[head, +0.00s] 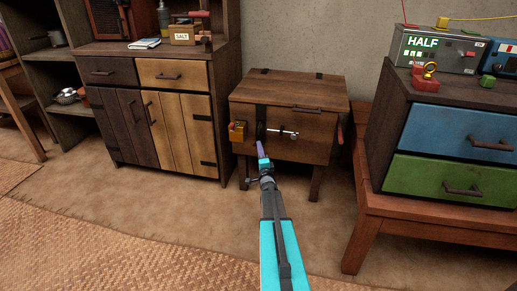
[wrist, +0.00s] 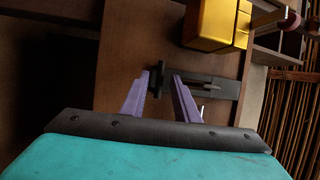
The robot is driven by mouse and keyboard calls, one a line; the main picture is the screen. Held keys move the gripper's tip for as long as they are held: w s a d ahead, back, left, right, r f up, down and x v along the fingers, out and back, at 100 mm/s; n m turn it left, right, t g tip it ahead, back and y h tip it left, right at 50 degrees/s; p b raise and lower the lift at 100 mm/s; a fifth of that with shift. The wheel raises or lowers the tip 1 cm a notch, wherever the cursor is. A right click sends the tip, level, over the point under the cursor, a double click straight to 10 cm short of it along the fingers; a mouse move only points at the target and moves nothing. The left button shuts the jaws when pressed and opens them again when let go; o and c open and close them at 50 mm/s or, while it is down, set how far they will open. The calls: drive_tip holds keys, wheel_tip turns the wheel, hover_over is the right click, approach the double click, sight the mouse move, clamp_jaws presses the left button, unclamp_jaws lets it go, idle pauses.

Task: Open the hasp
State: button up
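The wooden chest (head: 310,122) stands on short legs against the wall. A dark metal hasp (head: 261,122) is on its front, left of the middle; its lower end is partly hidden by my gripper. My gripper (head: 261,147) is in front of the chest, just below the hasp. In the wrist view, its two purple fingers (wrist: 164,78) are spread apart. A dark metal piece, likely the hasp (wrist: 156,76), shows at the gap between the fingertips, with a dark plate (wrist: 222,87) beside it. I cannot tell whether the fingers touch it.
A brass-coloured block (head: 238,131) is left of the hasp, close to the fingers in the wrist view (wrist: 208,24). A silver rod with knobs (head: 283,133) is to its right. A cabinet (head: 160,125) stands left, a drawer unit (head: 440,145) right. The floor in front is clear.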

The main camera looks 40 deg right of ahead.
drive_tip(key=shift+x, duration=1.3)
clamp_jaws()
